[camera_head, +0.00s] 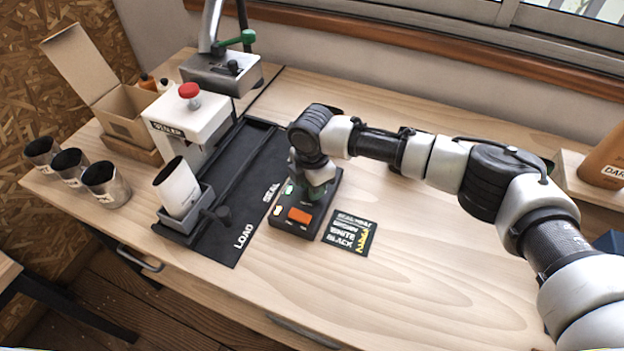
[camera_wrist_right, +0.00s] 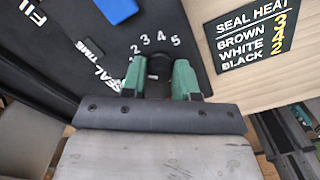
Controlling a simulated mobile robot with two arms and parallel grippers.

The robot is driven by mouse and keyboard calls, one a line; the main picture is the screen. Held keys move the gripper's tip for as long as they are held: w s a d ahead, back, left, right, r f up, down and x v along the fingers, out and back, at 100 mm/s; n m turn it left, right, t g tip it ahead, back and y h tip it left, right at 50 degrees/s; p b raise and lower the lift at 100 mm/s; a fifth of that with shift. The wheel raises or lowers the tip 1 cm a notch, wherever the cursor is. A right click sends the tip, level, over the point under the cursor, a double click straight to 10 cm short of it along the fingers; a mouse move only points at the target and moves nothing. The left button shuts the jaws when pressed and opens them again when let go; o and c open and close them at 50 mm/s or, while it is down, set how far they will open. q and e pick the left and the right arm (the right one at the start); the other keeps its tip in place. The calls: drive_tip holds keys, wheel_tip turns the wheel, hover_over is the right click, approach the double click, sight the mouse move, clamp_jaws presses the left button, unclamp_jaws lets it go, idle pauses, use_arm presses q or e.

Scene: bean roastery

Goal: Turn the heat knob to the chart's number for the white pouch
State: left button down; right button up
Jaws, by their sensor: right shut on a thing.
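My right gripper (camera_head: 316,190) reaches down onto the dark control box (camera_head: 287,226). In the right wrist view its green fingers (camera_wrist_right: 159,78) are shut on a dark round knob (camera_wrist_right: 158,65), mostly hidden between them. Printed numbers up to 5 arc around the knob; its pointer cannot be made out. The SEAL HEAT chart (camera_head: 349,232) lies right of the box. In the right wrist view the chart (camera_wrist_right: 250,38) reads BROWN 3, WHITE 4, BLACK 2. The white pouch (camera_head: 177,187) stands tilted in a grey holder (camera_head: 187,222). My left gripper is out of view.
The box has an orange button (camera_head: 299,215); a blue part (camera_wrist_right: 117,9) and SEAL TIME lettering (camera_wrist_right: 91,66) show in the wrist view. A white sealer with a red knob (camera_head: 189,90), metal cups (camera_head: 106,185) and a cardboard box (camera_head: 118,110) stand left. The front right table is clear.

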drive_tip(key=m+p, duration=0.1)
drive_tip(key=m, duration=0.1)
drive_tip(key=m+p, duration=0.1)
drive_tip(key=p, duration=0.1)
drive_tip(key=shift+r+m, duration=0.2)
drive_tip(key=shift+m, duration=0.2)
drive_tip(key=m+p, duration=0.3)
drive_tip(key=m, duration=0.1)
drive_tip(key=shift+m+p, duration=0.3)
drive_tip(key=m+p, duration=0.3)
drive_tip(key=m, duration=0.1)
drive_tip(key=shift+f+m+p, duration=0.15)
drive_tip(key=shift+m+p, duration=0.6)
drive_tip(key=shift+m, duration=0.85)
drive_tip(key=o, duration=0.9)
wheel_tip(320, 180, up, 11)
drive_tip(key=b, duration=0.1)
drive_tip(key=shift+f, duration=0.15)
